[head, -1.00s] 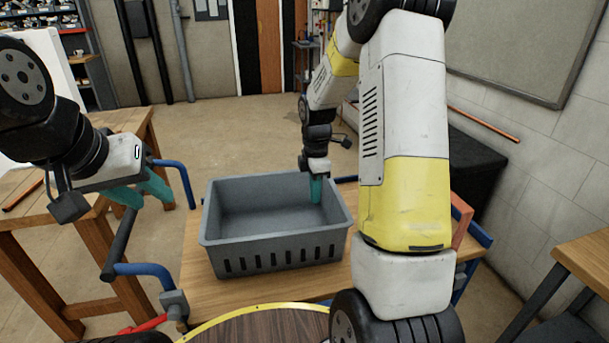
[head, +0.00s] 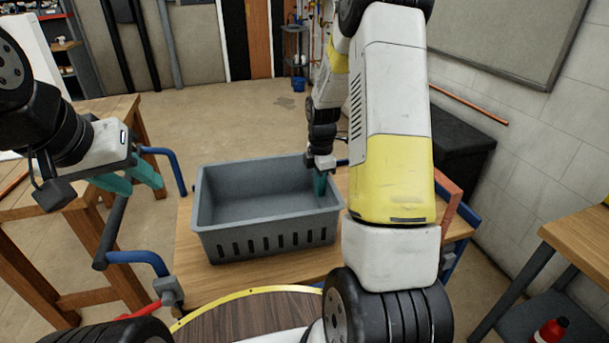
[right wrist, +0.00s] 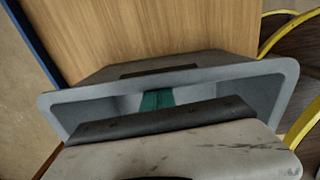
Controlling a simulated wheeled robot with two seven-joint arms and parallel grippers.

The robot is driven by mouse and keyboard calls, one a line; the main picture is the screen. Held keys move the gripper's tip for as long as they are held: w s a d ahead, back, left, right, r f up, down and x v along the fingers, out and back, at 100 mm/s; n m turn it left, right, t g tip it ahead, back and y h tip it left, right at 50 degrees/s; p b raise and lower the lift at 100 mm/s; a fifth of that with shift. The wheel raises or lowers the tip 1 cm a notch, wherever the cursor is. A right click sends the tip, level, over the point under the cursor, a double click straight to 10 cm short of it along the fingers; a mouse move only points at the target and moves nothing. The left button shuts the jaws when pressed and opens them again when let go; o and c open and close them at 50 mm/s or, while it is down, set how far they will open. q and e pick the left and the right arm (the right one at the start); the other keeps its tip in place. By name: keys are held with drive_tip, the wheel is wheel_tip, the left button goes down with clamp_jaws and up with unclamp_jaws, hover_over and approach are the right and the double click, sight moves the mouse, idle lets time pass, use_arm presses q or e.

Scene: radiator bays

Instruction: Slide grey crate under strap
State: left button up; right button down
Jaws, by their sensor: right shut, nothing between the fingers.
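The grey crate (head: 265,240) sits upright and empty on a wooden-topped cart (head: 190,275). Its rim also shows in the right wrist view (right wrist: 285,68). My right gripper (head: 320,186) is shut and empty, its teal fingers reaching down inside the crate by the right wall; they also show in the right wrist view (right wrist: 157,99). Whether they touch the wall I cannot tell. My left gripper (head: 130,183) is open and empty, left of the crate above the cart's handle. A reddish upright band (head: 452,203) stands at the cart's right end, partly hidden by my right arm; I cannot tell if it is the strap.
A blue and black handle (head: 110,240) rises at the cart's left end. A wooden table (head: 100,110) stands at the left, another bench (head: 585,240) at the right with a red bottle (head: 550,333) on its lower shelf. Bare floor lies beyond the cart.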

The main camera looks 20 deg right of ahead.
drive_tip(key=d, duration=2.2)
drive_tip(key=shift+w+d, duration=0.2)
drive_tip(key=shift+w, duration=0.2)
